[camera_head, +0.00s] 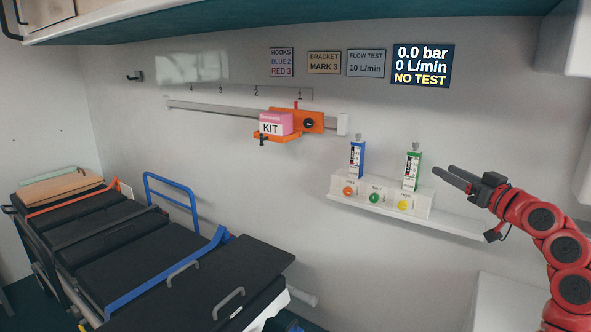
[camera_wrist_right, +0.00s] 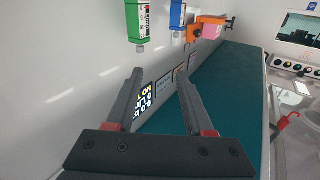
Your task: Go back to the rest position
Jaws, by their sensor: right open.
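My right gripper (camera_head: 452,179) is at the right of the head view, on its red arm. Its two dark fingers point left, near the green flowmeter (camera_head: 412,170) on the wall shelf. In the right wrist view the gripper (camera_wrist_right: 160,75) is open, with nothing between its fingers. That view looks upside down. The green flowmeter (camera_wrist_right: 137,20) and the blue flowmeter (camera_wrist_right: 177,14) show there beyond the fingertips, apart from them. My left gripper is in neither view.
The shelf (camera_head: 461,224) holds a white base with orange, green and yellow knobs; the blue flowmeter (camera_head: 357,158) stands upright on it. A pink KIT box (camera_head: 270,127) sits on an orange bracket (camera_head: 311,123) on the rail. A stretcher (camera_head: 150,262) fills the lower left. The display (camera_head: 420,66) reads NO TEST.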

